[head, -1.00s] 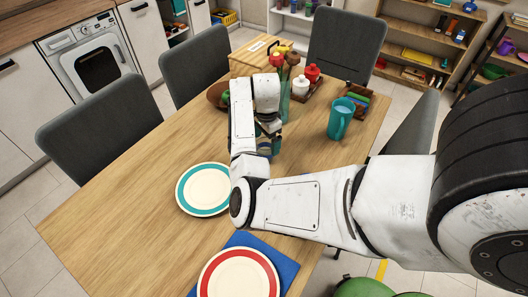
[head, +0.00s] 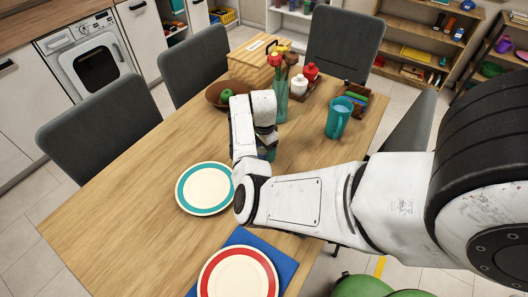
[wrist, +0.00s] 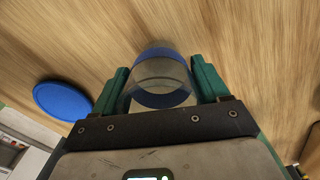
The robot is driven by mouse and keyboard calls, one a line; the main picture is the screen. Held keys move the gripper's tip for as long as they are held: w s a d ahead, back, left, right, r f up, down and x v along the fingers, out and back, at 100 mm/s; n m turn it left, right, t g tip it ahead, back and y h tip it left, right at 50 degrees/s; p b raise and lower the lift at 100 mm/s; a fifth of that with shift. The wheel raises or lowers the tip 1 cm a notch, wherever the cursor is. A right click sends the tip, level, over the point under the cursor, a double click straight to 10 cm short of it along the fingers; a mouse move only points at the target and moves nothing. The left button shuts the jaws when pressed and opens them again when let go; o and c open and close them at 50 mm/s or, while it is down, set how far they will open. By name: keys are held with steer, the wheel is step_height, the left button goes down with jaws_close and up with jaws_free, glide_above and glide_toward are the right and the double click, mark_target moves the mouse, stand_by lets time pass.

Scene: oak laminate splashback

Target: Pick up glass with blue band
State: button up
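The glass with the blue band (wrist: 160,82) is clear, with blue around it, and shows in the wrist view between my gripper's two green fingers. My gripper (wrist: 161,80) is open around the glass, with a finger on each side and what looks like a narrow gap at each. In the head view my gripper (head: 266,152) is low over the table, right of the teal-rimmed plate. My arm hides the glass in that view.
On the wooden table (head: 130,195) are a teal-rimmed plate (head: 206,188), a red-rimmed plate (head: 238,276) on a blue mat, a teal pitcher (head: 338,118), a vase (head: 280,102) and a brown bowl (head: 216,92). A blue disc (wrist: 62,100) lies left in the wrist view. The table's left part is clear.

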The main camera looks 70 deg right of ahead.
steer(key=c, duration=0.7)
